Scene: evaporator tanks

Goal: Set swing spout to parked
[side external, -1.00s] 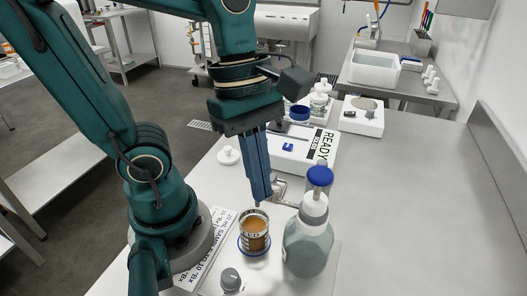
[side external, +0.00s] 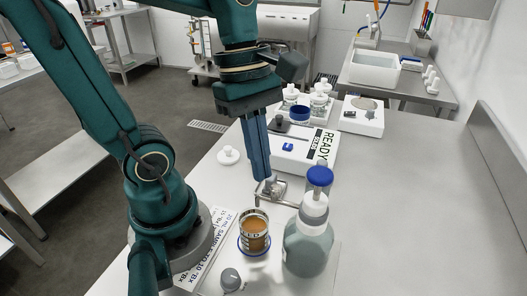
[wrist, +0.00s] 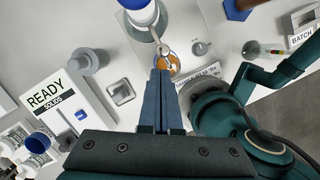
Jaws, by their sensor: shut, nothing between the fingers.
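The bottle (side external: 308,246) has a pale body and a blue cap. The swing spout (side external: 288,204) is a thin metal tube running left from the bottle's neck. In the wrist view the spout (wrist: 159,42) reaches from the bottle (wrist: 142,14) towards a cup of orange-brown liquid (wrist: 172,64). The cup (side external: 254,234) stands left of the bottle in the side view. My gripper (side external: 264,180) points down, shut and empty, behind the cup and close to the spout's free end. I cannot tell whether it touches. In the wrist view my fingertips (wrist: 161,72) partly hide the cup.
A square metal frame (wrist: 121,92) lies on the bench near the fingers. The white READY box (side external: 305,156) stands behind. The bench's right side is clear.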

